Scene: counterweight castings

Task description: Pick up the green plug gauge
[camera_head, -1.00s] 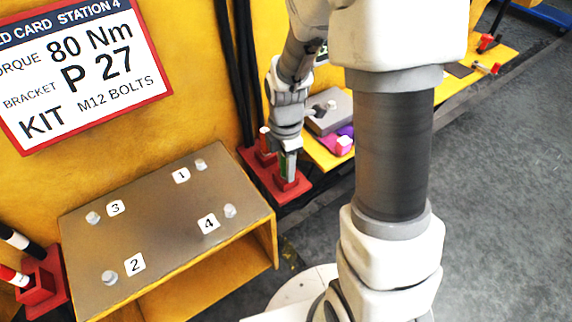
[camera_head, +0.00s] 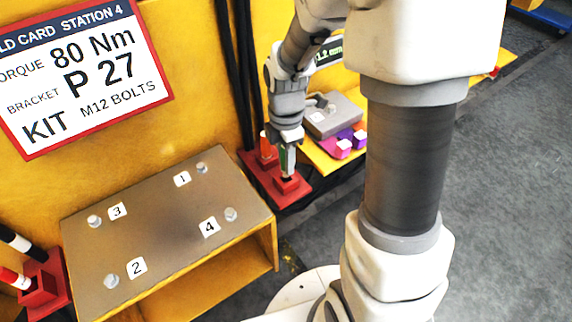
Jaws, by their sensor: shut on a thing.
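The green plug gauge (camera_head: 285,160) stands roughly upright at a red holder (camera_head: 288,186) to the right of the bolt plate. My gripper (camera_head: 288,164) points down over it and is shut on it. The gauge's upper part is hidden between the fingers. Its lower end is at the holder's socket; I cannot tell whether it is still inside.
An orange-topped piece (camera_head: 267,146) stands in the same red holder, close to the gripper. A brown plate (camera_head: 165,230) with numbered bolts lies left. A grey case (camera_head: 333,117) and purple and pink blocks (camera_head: 344,150) sit behind right. Another red holder (camera_head: 40,280) stands far left.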

